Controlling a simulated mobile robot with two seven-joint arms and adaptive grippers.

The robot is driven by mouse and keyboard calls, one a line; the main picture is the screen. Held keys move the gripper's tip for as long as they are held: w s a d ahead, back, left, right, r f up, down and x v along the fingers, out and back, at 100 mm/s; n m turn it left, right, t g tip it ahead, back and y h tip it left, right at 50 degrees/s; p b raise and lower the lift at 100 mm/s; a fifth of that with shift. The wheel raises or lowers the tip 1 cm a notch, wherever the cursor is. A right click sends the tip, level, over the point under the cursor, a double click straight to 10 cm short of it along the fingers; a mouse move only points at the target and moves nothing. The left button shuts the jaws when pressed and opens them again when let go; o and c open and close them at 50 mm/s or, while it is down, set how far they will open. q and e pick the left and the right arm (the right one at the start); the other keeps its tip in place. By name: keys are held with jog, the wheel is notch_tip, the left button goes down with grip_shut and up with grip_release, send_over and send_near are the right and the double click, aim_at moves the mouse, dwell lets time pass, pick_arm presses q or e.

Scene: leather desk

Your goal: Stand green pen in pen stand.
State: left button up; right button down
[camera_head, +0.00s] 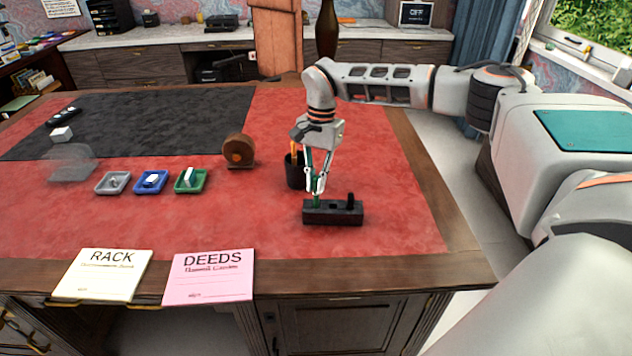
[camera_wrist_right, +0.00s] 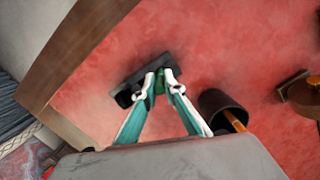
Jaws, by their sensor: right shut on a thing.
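The pen stand (camera_head: 333,217) is a dark block on the red desk top, with an open hole near its middle and a short black piece standing up at its right end. My right gripper (camera_head: 317,187) is shut on the green pen (camera_head: 316,201), above the stand's left end. The pen is about upright, and its lower end meets the stand's top there; I cannot tell how deep it sits. In the right wrist view the fingertips (camera_wrist_right: 162,82) close around the green pen (camera_wrist_right: 159,85) over the stand (camera_wrist_right: 127,96). My left gripper is not in view.
A black cup (camera_head: 293,173) with an orange pencil stands just behind the gripper. A round brown wooden object (camera_head: 238,151) and small grey, blue and green trays (camera_head: 190,189) lie to the left. RACK (camera_head: 101,281) and DEEDS (camera_head: 209,284) papers are at the front edge.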

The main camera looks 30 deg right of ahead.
jog(key=c, duration=2.1)
grip_release()
notch_tip(320, 180, up, 12)
jog(key=d+p, duration=0.1)
jog(key=shift+w+d, duration=0.25)
jog(key=shift+w, duration=0.2)
jog(key=shift+s, duration=0.1)
